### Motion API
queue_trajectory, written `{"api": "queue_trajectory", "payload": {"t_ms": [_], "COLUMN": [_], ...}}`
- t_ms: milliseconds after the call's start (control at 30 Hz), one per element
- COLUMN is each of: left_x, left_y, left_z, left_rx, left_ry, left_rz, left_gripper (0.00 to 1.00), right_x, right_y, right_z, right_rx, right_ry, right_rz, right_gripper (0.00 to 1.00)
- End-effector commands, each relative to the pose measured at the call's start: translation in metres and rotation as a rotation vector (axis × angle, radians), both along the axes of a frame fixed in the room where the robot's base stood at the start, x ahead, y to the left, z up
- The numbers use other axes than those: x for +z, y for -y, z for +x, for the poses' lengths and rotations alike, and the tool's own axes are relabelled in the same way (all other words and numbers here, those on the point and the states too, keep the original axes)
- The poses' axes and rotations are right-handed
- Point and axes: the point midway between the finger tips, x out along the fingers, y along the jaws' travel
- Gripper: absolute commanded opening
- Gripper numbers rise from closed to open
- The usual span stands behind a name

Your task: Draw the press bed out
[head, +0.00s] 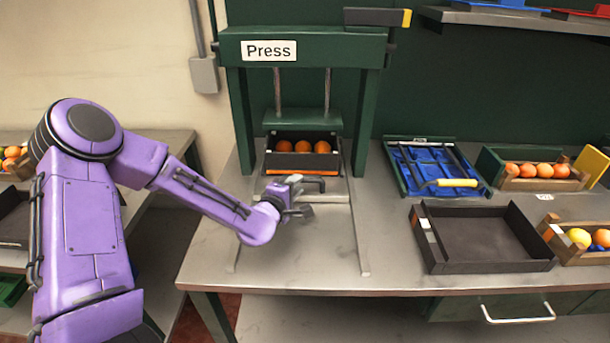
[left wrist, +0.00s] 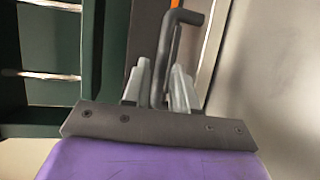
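The press bed (head: 283,164) is a dark tray with an orange front strip, under the raised plate (head: 303,121) of the green press (head: 300,49). Several oranges (head: 303,147) sit in it. Its grey bar handle (head: 313,180) sticks out at the front. My left gripper (head: 297,199) is at this handle. In the left wrist view the bent handle bar (left wrist: 157,85) passes between the two close-set fingers of my left gripper (left wrist: 160,85), which look shut on it. The contact faces are partly hidden. My right gripper is not in view.
Two rails (head: 357,235) run forward along the bare table (head: 300,265) in front of the bed. To the right stand a blue-lined tray (head: 398,183) with tools, an empty dark tray (head: 485,262) and wooden crates of fruit (head: 545,184).

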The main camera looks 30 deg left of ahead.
Motion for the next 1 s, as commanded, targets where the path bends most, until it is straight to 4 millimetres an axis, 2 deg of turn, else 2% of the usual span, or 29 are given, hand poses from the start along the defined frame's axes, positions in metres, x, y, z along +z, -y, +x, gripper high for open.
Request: {"api": "queue_trajectory", "payload": {"t_ms": [100,267,600,700,867,1000], "left_x": [-0.005,-0.009,-0.01,-0.01,-0.01,-0.012], "left_y": [-0.004,-0.009,-0.01,-0.01,-0.009,0.001], "left_z": [0.025,0.048,0.054,0.054,0.054,0.059], "left_rx": [0.0,0.003,0.003,0.003,0.002,-0.011], "left_ry": [-0.003,-0.001,-0.001,0.0,0.0,0.001], "left_rz": [0.003,0.001,0.0,0.0,0.0,0.001], "left_gripper": [0.27,0.27,0.27,0.0,0.0,0.0], "right_x": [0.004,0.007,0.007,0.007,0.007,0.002], "right_y": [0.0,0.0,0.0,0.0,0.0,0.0], "right_z": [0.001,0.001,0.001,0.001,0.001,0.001], "right_rx": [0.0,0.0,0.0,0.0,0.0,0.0], "right_ry": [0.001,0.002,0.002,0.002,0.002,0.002], "right_rz": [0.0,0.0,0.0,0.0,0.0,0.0], "right_gripper": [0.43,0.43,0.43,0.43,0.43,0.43]}}
